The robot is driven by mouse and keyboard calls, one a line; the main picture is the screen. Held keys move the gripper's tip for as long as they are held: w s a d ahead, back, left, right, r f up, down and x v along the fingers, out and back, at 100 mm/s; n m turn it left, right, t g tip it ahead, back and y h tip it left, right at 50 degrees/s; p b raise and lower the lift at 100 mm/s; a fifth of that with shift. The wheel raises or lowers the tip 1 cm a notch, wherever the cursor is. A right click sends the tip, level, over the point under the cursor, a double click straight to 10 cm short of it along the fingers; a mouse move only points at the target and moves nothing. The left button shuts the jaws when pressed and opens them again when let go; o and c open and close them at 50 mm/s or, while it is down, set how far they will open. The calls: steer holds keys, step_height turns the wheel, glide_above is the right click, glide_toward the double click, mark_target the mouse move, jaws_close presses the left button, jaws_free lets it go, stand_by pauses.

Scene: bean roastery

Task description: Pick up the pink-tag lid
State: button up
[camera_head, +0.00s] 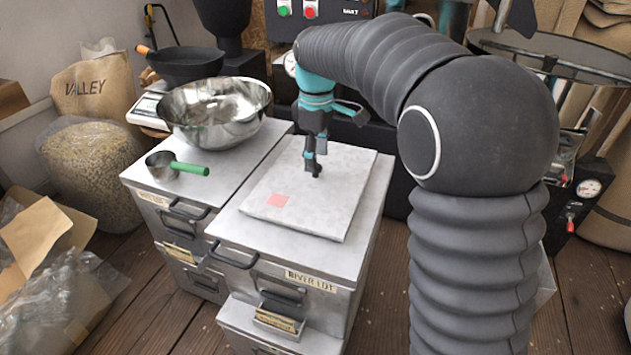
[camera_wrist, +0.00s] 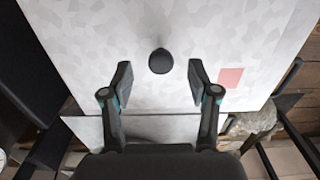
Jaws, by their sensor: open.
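The pink-tag lid (camera_head: 290,205) is a flat, pale grey mottled square plate lying on top of the right-hand metal bin. Its pink tag (camera_head: 277,201) is near the front left corner, and the tag also shows in the wrist view (camera_wrist: 230,78). A dark round knob (camera_wrist: 161,61) stands on the lid. My gripper (camera_head: 313,166) points down over the lid's middle. In the wrist view, my open gripper (camera_wrist: 160,80) has a finger on either side of the knob's line, with the knob slightly beyond the tips. Nothing is held. The exact height of the fingertips is unclear.
A steel bowl (camera_head: 215,110) and a green-handled scoop (camera_head: 176,167) rest on the left bin (camera_head: 150,180). The right bin (camera_head: 290,262) has a front handle. A dark machine (camera_head: 350,130) stands behind, and sacks (camera_head: 95,84) stand at left.

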mark_target(316, 175)
step_height(316, 175, down, 4)
steer(key=shift+a+r+b, duration=0.1)
steer(key=shift+r+b, duration=0.1)
steer(key=shift+b, duration=0.1)
jaws_close()
steer(key=shift+r, duration=0.2)
